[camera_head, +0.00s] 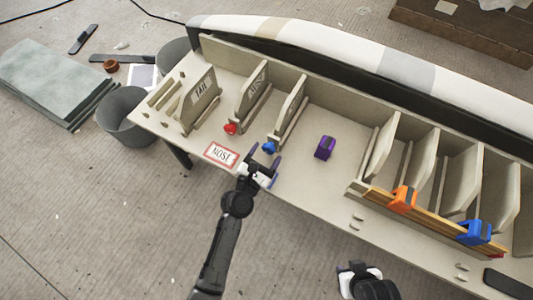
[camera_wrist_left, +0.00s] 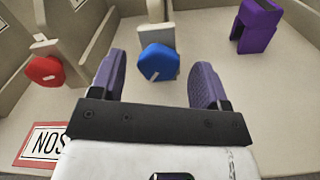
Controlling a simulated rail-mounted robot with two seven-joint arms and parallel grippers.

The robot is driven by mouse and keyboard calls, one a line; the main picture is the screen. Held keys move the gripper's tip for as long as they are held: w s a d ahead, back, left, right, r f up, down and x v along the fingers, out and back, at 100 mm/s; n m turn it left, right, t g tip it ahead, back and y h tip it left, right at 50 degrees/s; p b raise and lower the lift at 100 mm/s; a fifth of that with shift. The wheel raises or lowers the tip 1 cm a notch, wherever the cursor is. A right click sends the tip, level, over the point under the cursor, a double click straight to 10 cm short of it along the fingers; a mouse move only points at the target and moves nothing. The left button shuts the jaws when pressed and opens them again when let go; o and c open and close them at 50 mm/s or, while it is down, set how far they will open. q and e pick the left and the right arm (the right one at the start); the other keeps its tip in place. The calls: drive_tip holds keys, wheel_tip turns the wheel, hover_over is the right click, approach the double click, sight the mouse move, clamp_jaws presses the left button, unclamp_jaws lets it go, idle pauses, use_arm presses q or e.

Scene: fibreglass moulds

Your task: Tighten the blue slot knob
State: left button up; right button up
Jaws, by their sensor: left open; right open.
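The blue slot knob (camera_head: 269,147) sits at the front end of an upright slot panel on the bench, just right of the red knob (camera_head: 230,128). In the left wrist view the blue knob (camera_wrist_left: 158,62) shows centred a little beyond and between my left fingertips, with a pale line on its face. My left gripper (camera_head: 265,163) is open, with purple finger pads either side of the knob's line and nothing between them. It also shows in the left wrist view (camera_wrist_left: 158,88). My right gripper (camera_head: 360,272) is open and empty at the bottom, in front of the bench.
A purple block (camera_head: 325,147) stands on the bench right of the blue knob. A NOSE label (camera_head: 221,154) lies at the front left. An orange clamp (camera_head: 403,199) and a blue clamp (camera_head: 474,233) grip a wooden strip at the right. Grey bins stand at the left.

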use_arm(q)
drive_tip(key=shift+w+d, duration=0.15)
drive_tip(key=shift+w, duration=0.3)
drive_tip(key=shift+c, duration=0.4)
drive_tip(key=c, duration=0.8)
drive_tip(key=shift+r+m+p, duration=0.15)
drive_tip(key=shift+m+p, duration=1)
drive_tip(key=shift+m, duration=0.45)
drive_tip(key=shift+c, duration=0.2)
drive_tip(key=m+p, duration=0.1)
drive_tip(key=m, duration=0.2)
drive_tip(key=shift+s+d, duration=0.1)
drive_tip(key=shift+m+p, duration=0.3)
drive_tip(key=shift+p, duration=0.1)
drive_tip(key=shift+f, duration=0.2)
